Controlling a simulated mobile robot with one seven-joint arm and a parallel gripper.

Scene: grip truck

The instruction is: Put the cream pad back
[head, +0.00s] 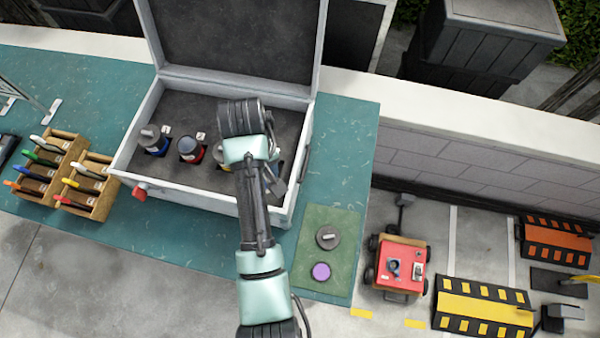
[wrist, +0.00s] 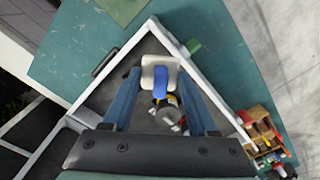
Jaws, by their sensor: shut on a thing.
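My gripper (wrist: 159,78) is shut on a cream block, which I take to be the cream pad (wrist: 160,62). A blue piece (wrist: 162,88) shows against its near side. The fingers and pad are over the open grey case (wrist: 185,58); whether the pad touches the case floor I cannot tell. In the head view my gripper (head: 274,183) is over the right part of the case (head: 205,194), partly hidden by my arm, and the pad is not clearly visible. Two dark round containers, one with a blue base (head: 154,140) and one with red (head: 190,149), stand in the case.
A green mat (head: 335,222) right of the case holds a grey round lid (head: 328,237) and a purple disc (head: 321,272). Wooden racks (head: 88,203) of coloured markers stand left. The case lid (head: 235,45) stands open behind. A red cart (head: 402,265) is beyond the table's right edge.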

